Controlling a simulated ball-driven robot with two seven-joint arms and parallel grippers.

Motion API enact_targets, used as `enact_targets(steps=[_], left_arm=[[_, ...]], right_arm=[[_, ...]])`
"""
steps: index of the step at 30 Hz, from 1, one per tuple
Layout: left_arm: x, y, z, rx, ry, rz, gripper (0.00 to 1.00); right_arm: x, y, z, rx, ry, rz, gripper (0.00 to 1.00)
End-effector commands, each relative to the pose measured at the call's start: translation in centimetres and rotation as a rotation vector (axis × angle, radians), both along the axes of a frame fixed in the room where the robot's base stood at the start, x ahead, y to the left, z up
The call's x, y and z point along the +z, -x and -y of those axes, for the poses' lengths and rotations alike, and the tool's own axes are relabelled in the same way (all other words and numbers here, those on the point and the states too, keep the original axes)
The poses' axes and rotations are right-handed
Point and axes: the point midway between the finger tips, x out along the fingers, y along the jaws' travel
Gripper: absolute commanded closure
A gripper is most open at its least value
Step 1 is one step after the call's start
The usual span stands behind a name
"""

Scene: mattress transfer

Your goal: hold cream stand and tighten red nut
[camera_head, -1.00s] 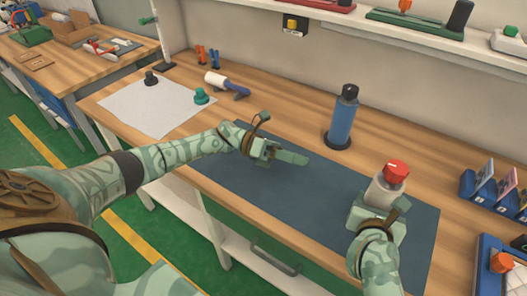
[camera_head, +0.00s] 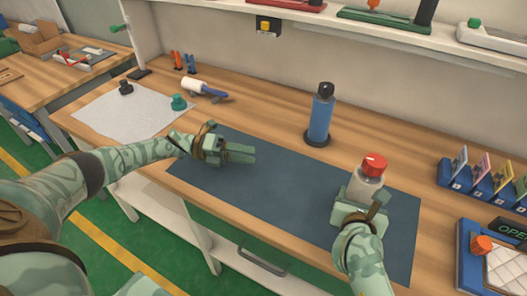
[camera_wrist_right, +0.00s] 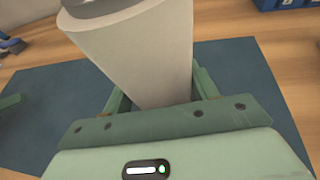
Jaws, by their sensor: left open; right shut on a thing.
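The cream stand (camera_head: 368,187) stands upright over the right part of the blue-grey mat, its lower end hidden by my right gripper. The red nut (camera_head: 374,163) sits on its top. My right gripper (camera_head: 360,207) is shut around the stand. In the right wrist view, the stand (camera_wrist_right: 140,50) rises between the fingers, with a grey part (camera_wrist_right: 92,6) at the upper edge; the nut is out of that view. My left gripper (camera_head: 240,154) is open and empty over the left part of the mat, well left of the nut.
A blue bottle (camera_head: 320,118) stands behind the mat (camera_head: 285,190). A white roller (camera_head: 197,86) and a teal knob (camera_head: 179,102) lie at the back left. A card rack (camera_head: 480,178) and a blue tray (camera_head: 466,262) are at the right. The mat's middle is clear.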

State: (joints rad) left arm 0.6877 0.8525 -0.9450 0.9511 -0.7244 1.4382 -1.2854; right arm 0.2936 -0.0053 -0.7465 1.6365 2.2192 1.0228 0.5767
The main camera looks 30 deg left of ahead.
Motion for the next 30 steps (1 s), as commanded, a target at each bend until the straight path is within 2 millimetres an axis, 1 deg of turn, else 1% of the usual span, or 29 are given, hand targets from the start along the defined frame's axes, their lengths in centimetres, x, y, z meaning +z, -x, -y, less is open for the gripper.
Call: enact_targets(steps=[1,5,6,8,11,12,13,14,15,17,18,20,21,24,27,29,30], left_arm=[[0.0,0.0,0.0,0.0,0.0,0.0,0.41],[0.0,0.0,0.0,-0.001,0.0,0.0,0.41],[-0.3,0.2,0.1,-0.001,0.001,-0.006,0.41],[-1.0,0.7,1.1,-0.01,0.021,-0.019,0.41],[0.0,1.8,5.8,-0.088,0.077,0.03,0.41],[0.6,2.2,8.1,-0.122,0.077,0.082,0.41],[1.1,2.6,9.9,-0.145,0.069,0.132,0.41],[1.8,2.9,11.7,-0.167,0.056,0.193,0.41],[2.7,3.2,13.8,-0.185,0.03,0.285,0.41],[4.4,3.5,16.7,-0.199,-0.013,0.436,0.41],[5.6,3.7,18.2,-0.198,-0.048,0.543,0.41],[7.6,3.7,20.0,-0.183,-0.099,0.699,0.41],[8.8,3.6,20.9,-0.165,-0.136,0.799,0.41],[11.5,3.1,22.0,-0.112,-0.231,1.009,0.41],[11.7,2.3,22.2,-0.077,-0.305,1.096,0.41],[11.6,1.8,22.5,-0.065,-0.323,1.114,0.41],[11.7,1.5,23.0,-0.063,-0.325,1.12,0.41]], right_arm=[[0.3,-0.1,-0.1,0.001,-0.001,0.006,0.96],[0.3,-0.1,-0.1,0.001,-0.001,0.006,0.96],[0.3,-0.1,-0.1,0.001,-0.001,0.006,0.96],[0.3,-0.1,-0.1,0.001,-0.001,0.006,0.96],[0.3,-0.1,-0.1,0.001,-0.001,0.006,0.96],[0.3,-0.1,-0.1,0.001,-0.001,0.006,0.96],[0.3,-0.1,-0.1,0.001,-0.001,0.006,0.96],[0.3,-0.1,-0.1,0.001,-0.001,0.006,0.96],[0.3,-0.1,-0.1,0.001,-0.001,0.006,0.96],[0.3,-0.1,-0.1,0.001,-0.001,0.006,0.96],[0.3,-0.1,-0.1,0.001,-0.001,0.007,0.96],[0.3,-0.1,-0.1,0.001,-0.001,0.007,0.96],[0.3,-0.1,-0.1,0.001,-0.001,0.007,0.96],[0.3,-0.1,-0.1,0.001,-0.001,0.006,0.96],[0.3,-0.1,-0.1,0.001,-0.001,0.006,0.96],[0.3,-0.1,-0.1,0.001,-0.001,0.006,0.96],[0.3,-0.1,-0.1,0.001,-0.001,0.006,0.96]])
